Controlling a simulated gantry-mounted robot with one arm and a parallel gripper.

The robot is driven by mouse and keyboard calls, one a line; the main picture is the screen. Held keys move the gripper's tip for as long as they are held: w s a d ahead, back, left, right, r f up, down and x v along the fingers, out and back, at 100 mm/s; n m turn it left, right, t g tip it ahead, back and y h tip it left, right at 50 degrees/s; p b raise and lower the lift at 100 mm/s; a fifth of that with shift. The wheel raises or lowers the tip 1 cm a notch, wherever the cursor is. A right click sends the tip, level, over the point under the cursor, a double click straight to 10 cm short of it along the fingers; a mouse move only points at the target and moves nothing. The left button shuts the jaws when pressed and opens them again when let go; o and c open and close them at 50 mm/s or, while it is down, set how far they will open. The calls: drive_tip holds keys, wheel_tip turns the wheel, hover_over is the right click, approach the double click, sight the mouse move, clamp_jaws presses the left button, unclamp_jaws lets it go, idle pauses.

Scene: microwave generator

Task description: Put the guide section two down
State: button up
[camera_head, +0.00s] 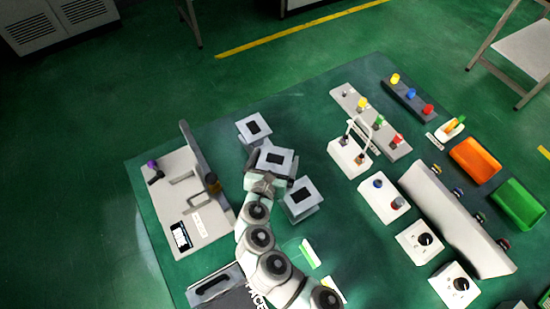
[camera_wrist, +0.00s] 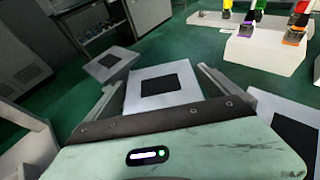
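A grey guide section (camera_head: 277,153) with a dark square on its top sits between the fingers of my gripper (camera_head: 272,178). In the wrist view this section (camera_wrist: 137,92) is framed by both fingers of my gripper (camera_wrist: 160,92), which appear shut on it. It looks raised above the work surface, but its underside is hidden. A similar section (camera_head: 246,125) stands behind it, up and to the left. Another (camera_head: 297,209) stands close by at the lower right. In the wrist view these show at the left (camera_wrist: 102,72) and at the right edge (camera_wrist: 265,108).
A grey fixture (camera_head: 205,225) with a purple knob and an upright plate stands at the left. At the right are a white block with a handle (camera_head: 345,158), a button strip (camera_head: 372,125), and orange (camera_head: 475,158) and green (camera_head: 518,205) bins. Green mat (camera_head: 300,125) is bare behind the sections.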

drive_tip(key=shift+s+r, duration=0.1)
drive_tip(key=shift+r, duration=0.15)
drive_tip(key=p+v, duration=0.1)
drive_tip(key=v, duration=0.6)
drive_tip(key=shift+s, duration=0.15)
drive_tip(key=shift+a, duration=0.1)
idle(1.4)
